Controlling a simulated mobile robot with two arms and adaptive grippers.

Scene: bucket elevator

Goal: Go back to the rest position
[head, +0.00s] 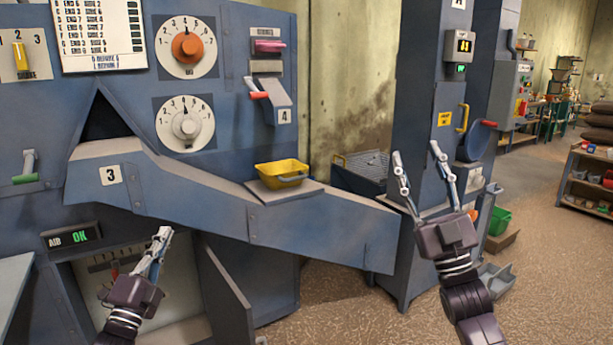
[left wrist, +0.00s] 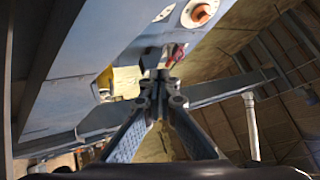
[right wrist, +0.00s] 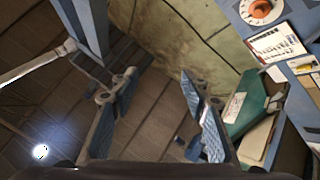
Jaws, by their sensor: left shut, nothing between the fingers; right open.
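My left gripper (head: 163,241) is at the lower left of the head view, in front of the blue machine below its chute (head: 230,200). Its fingers are together with nothing between them, and they also show closed in the left wrist view (left wrist: 160,82). My right gripper (head: 419,168) is at the right, in front of the blue elevator column (head: 412,110). Its fingers are spread and empty, as the right wrist view (right wrist: 158,82) also shows.
An open cabinet door (head: 227,290) stands just right of my left gripper. A green bin (head: 500,221) and a grey scoop (head: 497,280) are near my right gripper. Open floor (head: 540,285) lies at the right.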

